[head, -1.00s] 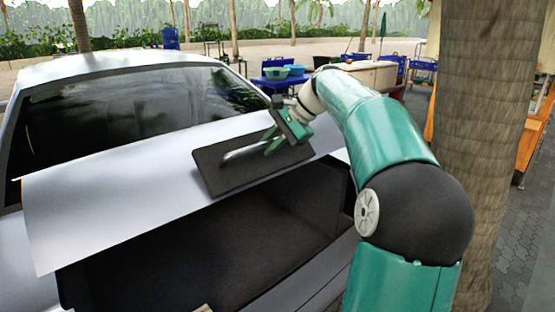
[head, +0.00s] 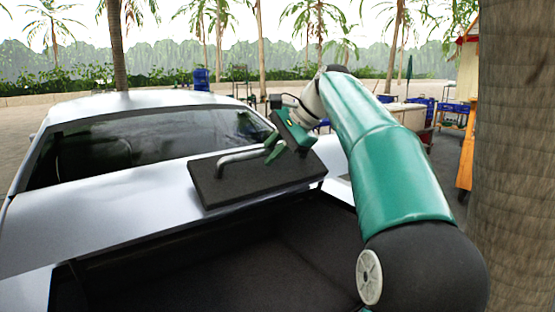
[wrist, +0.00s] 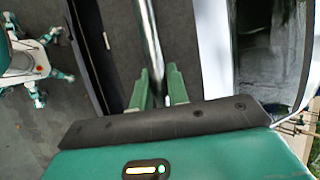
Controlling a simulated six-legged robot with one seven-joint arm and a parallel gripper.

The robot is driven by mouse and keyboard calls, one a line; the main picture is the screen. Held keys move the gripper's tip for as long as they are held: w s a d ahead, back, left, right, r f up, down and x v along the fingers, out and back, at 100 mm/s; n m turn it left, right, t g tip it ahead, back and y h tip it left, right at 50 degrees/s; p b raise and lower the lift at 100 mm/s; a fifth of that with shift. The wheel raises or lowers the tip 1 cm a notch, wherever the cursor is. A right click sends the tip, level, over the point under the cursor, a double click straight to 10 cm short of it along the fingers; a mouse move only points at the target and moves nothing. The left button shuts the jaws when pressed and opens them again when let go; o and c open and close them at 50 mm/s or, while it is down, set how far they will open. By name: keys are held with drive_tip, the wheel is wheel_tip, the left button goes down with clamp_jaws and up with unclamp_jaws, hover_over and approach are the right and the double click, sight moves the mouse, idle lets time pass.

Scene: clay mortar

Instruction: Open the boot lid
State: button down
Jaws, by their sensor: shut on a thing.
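The silver boot lid (head: 110,225) of the car is raised, with the dark boot interior (head: 280,265) showing below its near edge. A dark rectangular plate (head: 225,192) lies on the lid's right part and carries a metal bar handle (head: 238,157). My gripper (head: 275,150) is shut on the handle near its right end. In the wrist view the green fingers (wrist: 158,88) close around the shiny bar (wrist: 146,40). The fingertip contact is partly hidden by the bar and the gripper's body.
The car's rear window (head: 140,145) lies beyond the lid. A thick palm trunk (head: 515,150) stands close at the right. Tables and blue chairs (head: 455,110) are farther back. My legs show in the wrist view.

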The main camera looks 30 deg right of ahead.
drive_tip(key=shift+w+d+r, duration=0.1)
drive_tip(key=shift+w+r, duration=0.15)
idle(0.3)
drive_tip(key=c, duration=1.4)
unclamp_jaws()
drive_tip(key=shift+o, duration=0.2)
drive_tip(key=v, duration=1.3)
drive_tip(key=shift+s+r, duration=0.15)
drive_tip(key=shift+r, duration=0.2)
drive_tip(key=shift+c, duration=0.2)
